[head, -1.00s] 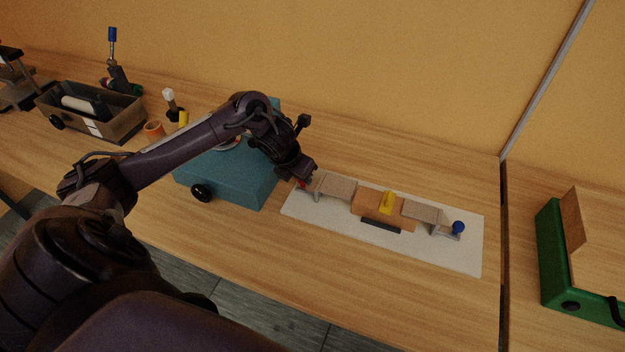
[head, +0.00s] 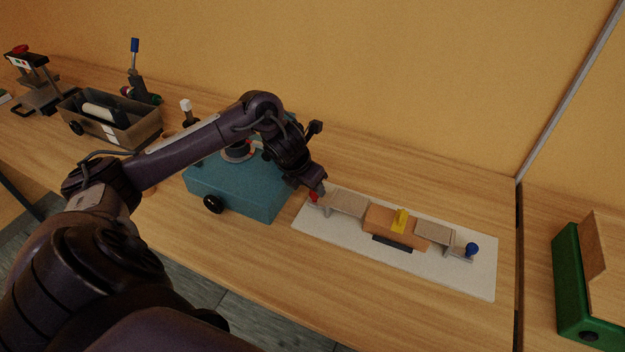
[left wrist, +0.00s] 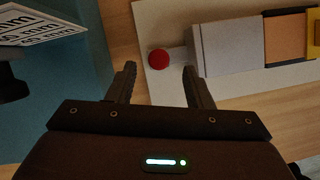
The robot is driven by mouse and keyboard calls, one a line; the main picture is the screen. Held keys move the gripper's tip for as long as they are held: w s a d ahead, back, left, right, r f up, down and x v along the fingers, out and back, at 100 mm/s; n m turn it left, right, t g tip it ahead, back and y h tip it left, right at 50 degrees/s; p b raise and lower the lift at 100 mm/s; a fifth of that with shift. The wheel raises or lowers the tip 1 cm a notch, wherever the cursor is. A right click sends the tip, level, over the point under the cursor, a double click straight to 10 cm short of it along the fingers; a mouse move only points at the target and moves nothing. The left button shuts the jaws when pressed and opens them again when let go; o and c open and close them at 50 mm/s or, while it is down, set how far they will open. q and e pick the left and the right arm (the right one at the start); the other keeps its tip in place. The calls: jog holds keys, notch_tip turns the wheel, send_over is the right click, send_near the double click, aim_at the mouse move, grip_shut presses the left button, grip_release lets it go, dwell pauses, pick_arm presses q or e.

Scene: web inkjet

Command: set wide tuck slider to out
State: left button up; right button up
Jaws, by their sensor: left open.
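A white base plate (head: 455,277) on the bench carries a mechanism with an orange block (head: 380,218) in the middle and a yellow tab (head: 400,220) on top. Grey blocks (head: 349,202) flank the orange one. A red knob (head: 313,197) is at the left end and a blue knob (head: 472,249) at the right end. I cannot tell which part is the wide tuck slider. My left gripper (head: 317,188) is at the red knob. In the left wrist view my left gripper (left wrist: 159,70) is open, with the red knob (left wrist: 159,59) between or just beyond its fingertips. My right gripper is not seen.
A teal box (head: 250,200) with a black knob stands close to the left of the plate. A grey bin (head: 130,130) and a blue-topped lever (head: 135,60) stand further left. A green unit (head: 570,290) is at the far right. Bare bench lies in front of the plate.

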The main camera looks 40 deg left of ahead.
pick_arm(q)
jog(key=shift+v, duration=2.25)
jog(key=shift+s+f, duration=0.1)
